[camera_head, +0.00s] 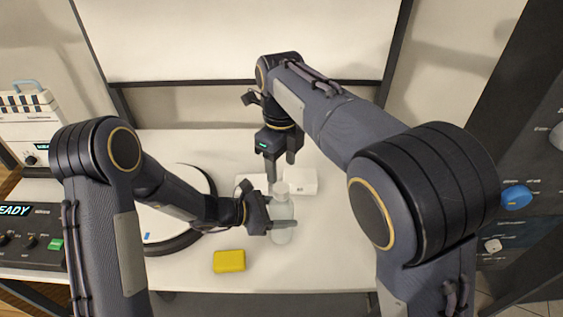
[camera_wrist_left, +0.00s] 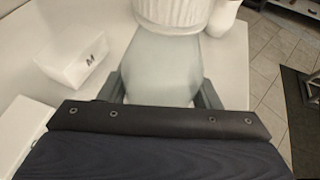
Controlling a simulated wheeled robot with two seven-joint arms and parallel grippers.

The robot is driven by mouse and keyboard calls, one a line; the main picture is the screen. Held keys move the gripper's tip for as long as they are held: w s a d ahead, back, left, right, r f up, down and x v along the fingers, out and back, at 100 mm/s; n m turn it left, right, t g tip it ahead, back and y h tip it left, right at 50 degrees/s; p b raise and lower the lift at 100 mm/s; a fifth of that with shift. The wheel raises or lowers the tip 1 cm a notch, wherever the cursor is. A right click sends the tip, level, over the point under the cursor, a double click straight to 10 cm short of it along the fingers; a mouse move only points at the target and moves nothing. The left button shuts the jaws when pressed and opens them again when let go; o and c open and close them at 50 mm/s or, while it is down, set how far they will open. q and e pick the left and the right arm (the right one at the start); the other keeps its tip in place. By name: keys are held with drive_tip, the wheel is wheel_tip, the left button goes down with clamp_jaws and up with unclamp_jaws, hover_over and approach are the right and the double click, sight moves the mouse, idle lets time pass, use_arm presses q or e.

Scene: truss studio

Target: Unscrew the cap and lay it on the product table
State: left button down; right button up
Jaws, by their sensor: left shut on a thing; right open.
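A pale translucent bottle (camera_head: 281,212) stands upright on the white product table (camera_head: 335,235). Its whitish cap (camera_head: 280,188) is on top. In the left wrist view the bottle (camera_wrist_left: 162,66) fills the middle, and the ribbed white cap (camera_wrist_left: 172,12) sits on it, cut off by the top edge. My left gripper (camera_head: 283,212) comes from the left and is shut around the bottle's body, one finger on each side. My right gripper (camera_head: 280,170) points down from above, just over the cap, with its fingers apart; it appears empty.
Two white boxes (camera_head: 251,183) (camera_head: 302,181) stand behind the bottle; one bears an "M" (camera_wrist_left: 75,62). A yellow block (camera_head: 229,261) lies in front. A round dark-rimmed turntable (camera_head: 204,182) is at left. The table's right side is clear.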

sight(282, 187)
drive_tip(key=shift+m, duration=0.9)
wheel_tip(282, 187, down, 8)
drive_tip(key=shift+r, duration=0.2)
